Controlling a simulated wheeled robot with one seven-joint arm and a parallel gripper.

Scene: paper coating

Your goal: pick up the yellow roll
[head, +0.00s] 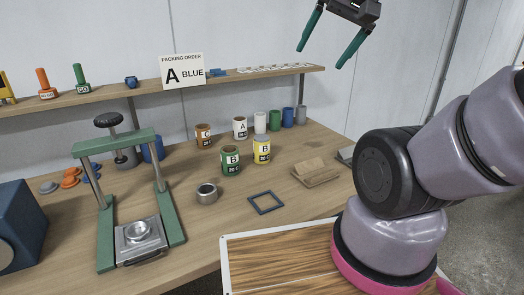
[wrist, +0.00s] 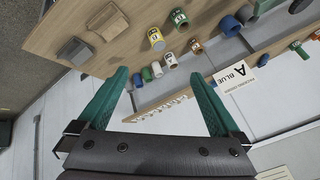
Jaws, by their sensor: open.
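A yellow cylinder (head: 262,149) with a B label and a greyish top stands upright on the wooden table, right of a green one marked B. It also shows in the wrist view (wrist: 157,41), beyond the fingertips. My gripper (head: 320,57) is high up at the top of the head view, above and right of the cylinder and well apart from it. Its two green fingers are spread, with nothing between them in the wrist view (wrist: 160,73). Another yellow item (head: 6,91) is cut off at the shelf's left end.
Green (head: 231,161), brown (head: 203,136) and white (head: 240,128) labelled cylinders stand close by. Smaller cylinders stand behind. A raised shelf (head: 225,83) bears a sign. A green press (head: 115,145) stands left. A brown wedge block (head: 315,172) is at the right.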

